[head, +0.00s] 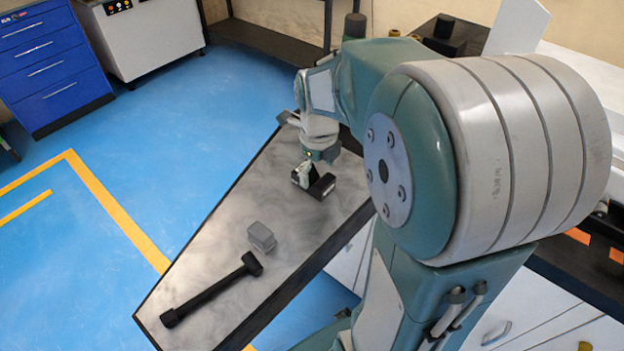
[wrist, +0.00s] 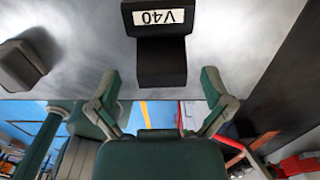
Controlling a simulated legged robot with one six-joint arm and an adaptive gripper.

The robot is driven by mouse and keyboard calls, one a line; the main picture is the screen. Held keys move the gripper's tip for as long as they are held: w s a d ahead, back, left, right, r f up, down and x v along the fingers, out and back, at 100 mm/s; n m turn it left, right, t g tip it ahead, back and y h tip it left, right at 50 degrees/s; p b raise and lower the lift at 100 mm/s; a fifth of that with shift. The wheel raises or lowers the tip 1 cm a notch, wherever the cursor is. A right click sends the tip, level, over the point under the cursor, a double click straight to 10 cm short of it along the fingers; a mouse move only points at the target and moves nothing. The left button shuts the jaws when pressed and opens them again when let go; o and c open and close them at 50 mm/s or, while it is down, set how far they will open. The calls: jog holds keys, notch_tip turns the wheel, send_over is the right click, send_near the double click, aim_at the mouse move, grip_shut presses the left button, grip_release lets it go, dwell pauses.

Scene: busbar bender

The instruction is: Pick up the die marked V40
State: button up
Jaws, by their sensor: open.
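The die marked V40 (wrist: 161,62) is a black stepped block with a white label in the wrist view. It stands on the grey bench top, just beyond my open fingertips and roughly centred between them. In the head view the black die (head: 322,186) sits at my gripper, partly hidden by it. My gripper (wrist: 160,84) is open and empty, with one finger to each side of the die's near end. It also shows in the head view (head: 308,172), low over the bench beside the die.
A grey block (head: 261,237) and a black hammer-like tool (head: 212,291) lie on the bench top (head: 200,255) nearer the front. The grey block also shows at left in the wrist view (wrist: 20,66). A black edge borders the bench. Blue drawers (head: 50,65) stand far off.

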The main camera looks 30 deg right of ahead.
aim_at(313, 180)
jog(key=shift+f, duration=1.3)
jog(key=c, duration=1.3)
jog(key=shift+o, duration=0.2)
jog(key=shift+r, duration=0.1)
